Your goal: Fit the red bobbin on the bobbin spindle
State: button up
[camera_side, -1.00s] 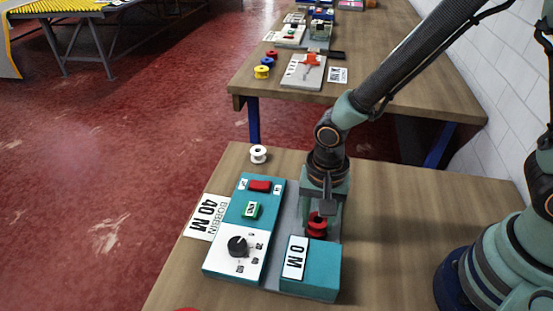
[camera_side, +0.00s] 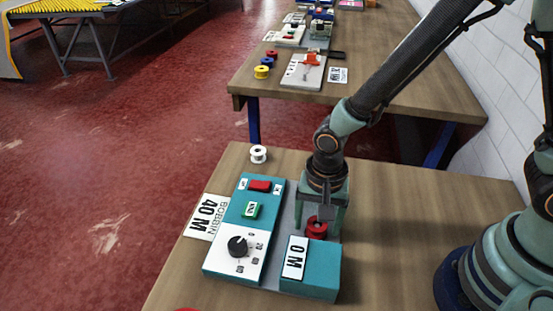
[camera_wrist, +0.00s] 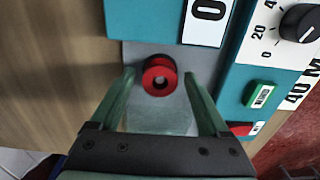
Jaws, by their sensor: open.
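The red bobbin (camera_side: 316,229) stands at the grey base plate, just behind the teal box marked 0 M. In the wrist view the red bobbin (camera_wrist: 160,76) shows end-on, with a pale centre. I cannot tell whether that centre is the spindle's tip or the plate seen through the hole. The spindle is not otherwise visible. My gripper (camera_side: 318,212) is directly above and around the bobbin. In the wrist view my gripper (camera_wrist: 160,76) is open, one finger on each side of the bobbin with a gap at both sides.
The teal box (camera_side: 312,271) stands close in front of the bobbin. A teal and white control panel (camera_side: 225,252) with a black knob, green switch and red button is left of it. A white bobbin (camera_side: 258,154) stands behind.

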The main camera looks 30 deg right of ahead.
notch_tip(320, 180, up, 12)
dwell(0.6)
jog(key=shift+d+r, duration=0.1)
jog(key=d+r+n+t, duration=0.2)
jog(key=d+r+n, duration=0.2)
jog(key=d, duration=0.4)
jog(key=d+r+n+t, duration=0.3)
jog(key=d+r+n, duration=0.2)
jog(key=d, duration=0.4)
jog(key=shift+r+t, duration=0.3)
jog(key=shift+r, duration=0.6)
jog(key=shift+w+a, duration=0.1)
